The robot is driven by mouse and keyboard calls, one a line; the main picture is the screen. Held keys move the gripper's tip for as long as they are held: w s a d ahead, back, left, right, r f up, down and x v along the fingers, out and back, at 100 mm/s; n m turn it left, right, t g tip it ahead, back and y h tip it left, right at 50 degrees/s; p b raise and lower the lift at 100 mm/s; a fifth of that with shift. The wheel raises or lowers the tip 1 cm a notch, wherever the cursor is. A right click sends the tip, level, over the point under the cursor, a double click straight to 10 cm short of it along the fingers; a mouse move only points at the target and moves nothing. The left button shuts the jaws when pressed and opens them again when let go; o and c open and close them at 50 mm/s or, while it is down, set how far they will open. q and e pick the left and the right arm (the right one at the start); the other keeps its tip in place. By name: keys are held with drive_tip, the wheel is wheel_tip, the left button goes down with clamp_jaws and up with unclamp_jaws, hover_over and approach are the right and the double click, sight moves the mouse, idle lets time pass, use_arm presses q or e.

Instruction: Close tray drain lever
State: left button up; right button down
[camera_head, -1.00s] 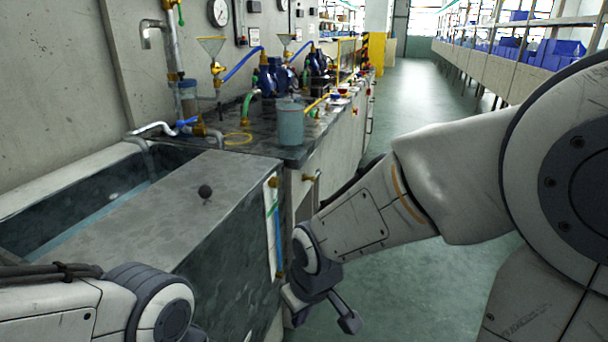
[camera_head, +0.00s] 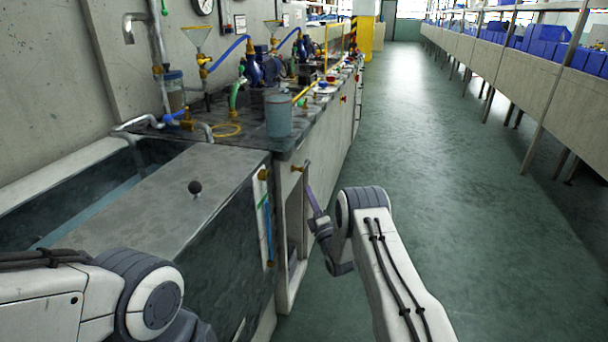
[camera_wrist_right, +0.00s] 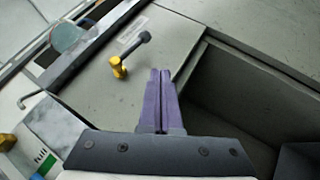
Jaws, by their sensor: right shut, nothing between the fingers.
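A brass fitting with a dark-tipped lever (camera_wrist_right: 130,51) sticks out from the grey bench front in the right wrist view. In the head view the brass fitting (camera_head: 300,168) shows on the bench front, just right of the tank; which lever is the tray drain is not labelled. My right gripper (camera_head: 311,190) is just below and right of it, with purple fingers pointing up. In the wrist view the fingers (camera_wrist_right: 161,76) are shut together and empty, beside the lever and apart from it. My left gripper is hidden; only my left arm shows.
A grey-blue bucket (camera_head: 278,115) stands on the bench top. An open cupboard bay lies below the brass fitting. The green floor (camera_head: 450,190) to the right is clear.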

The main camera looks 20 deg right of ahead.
sight(305, 166)
drive_tip(key=w+r+n+t+b, duration=0.1)
drive_tip(key=w+r, duration=0.1)
drive_tip(key=w+r+n+b, duration=0.1)
drive_tip(key=w+r, duration=0.1)
drive_tip(key=w, duration=0.1)
drive_tip(key=shift+w+a+r+n+t+y, duration=0.1)
drive_tip(key=shift+a+r+n+t+y, duration=0.05)
drive_tip(key=shift+r+n+t+y, duration=0.2)
use_arm(q)
wheel_tip(305, 166, down, 2)
drive_tip(key=shift+f, duration=0.15)
drive_tip(key=shift+f, duration=0.1)
